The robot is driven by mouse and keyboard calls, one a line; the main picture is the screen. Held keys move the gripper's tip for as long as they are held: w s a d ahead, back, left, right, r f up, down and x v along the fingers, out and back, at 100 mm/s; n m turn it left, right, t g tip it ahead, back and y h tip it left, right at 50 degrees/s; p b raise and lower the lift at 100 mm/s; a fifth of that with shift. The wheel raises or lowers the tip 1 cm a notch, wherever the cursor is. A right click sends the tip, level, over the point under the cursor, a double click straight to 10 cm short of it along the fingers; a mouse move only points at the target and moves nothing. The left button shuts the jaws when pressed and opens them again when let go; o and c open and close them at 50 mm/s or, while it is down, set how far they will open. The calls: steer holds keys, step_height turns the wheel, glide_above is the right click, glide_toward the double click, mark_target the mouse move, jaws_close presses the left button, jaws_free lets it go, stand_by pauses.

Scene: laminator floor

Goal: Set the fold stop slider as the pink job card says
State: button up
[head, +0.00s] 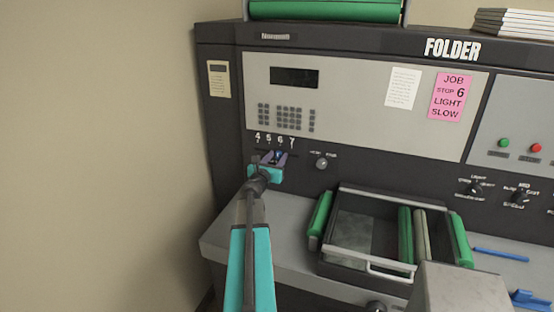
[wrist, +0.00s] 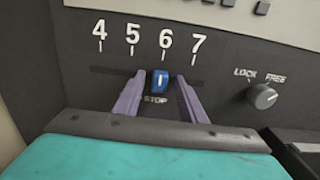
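The pink job card (head: 450,97) on the folder panel reads JOB, STOP 6, LIGHT, SLOW. The blue fold stop slider (wrist: 158,80) stands in its slot below the 6 of the scale 4 5 6 7, above the word STOP. My gripper (wrist: 160,84) is open, with one purple finger on each side of the slider and a small gap to each. In the head view my gripper (head: 274,159) is at the scale and mostly covers the slider. The LOCK/FREE knob (wrist: 262,96) is to the right; its mark seems turned toward FREE.
A keypad and dark display (head: 294,77) sit above the scale. A white notice (head: 402,88) hangs beside the pink card, and a cream tag (head: 219,79) hangs at far left. A tray with green rollers (head: 404,235) juts out below right.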

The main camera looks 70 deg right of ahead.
steer(key=shift+a, duration=0.15)
steer(key=shift+a, duration=0.2)
steer(key=a+b, duration=0.1)
steer(key=a, duration=0.9)
steer(key=shift+a, duration=0.35)
steer(key=a+p, duration=0.2)
steer(key=p, duration=0.6)
steer(key=shift+w+a, duration=0.1)
steer(key=shift+a, duration=0.1)
stand_by(0.4)
stand_by(0.6)
